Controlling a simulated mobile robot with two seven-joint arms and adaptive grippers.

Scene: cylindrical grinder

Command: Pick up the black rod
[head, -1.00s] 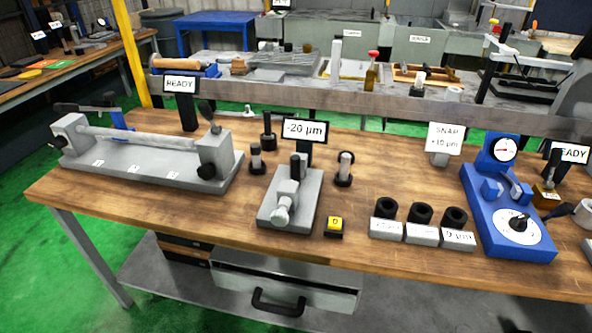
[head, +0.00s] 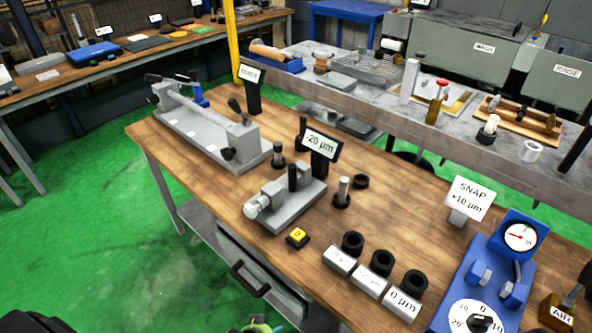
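Several dark upright pieces on the wooden bench could be the black rod, and I cannot tell for sure which it is. One black rod (head: 292,177) stands upright at the grey gauge block (head: 290,207). Another dark upright piece (head: 303,127) stands just left of the "20 µm" sign. A short dark pin on a round base (head: 278,155) stands behind the gauge block. A grey pin on a black base (head: 342,190) stands to its right. Neither of my grippers can be made out. A dark shape and a small greenish part are cut off at the bottom edge.
A grey bench fixture (head: 205,130) stands at the left of the bench (head: 400,218). Green floor is clear at left.

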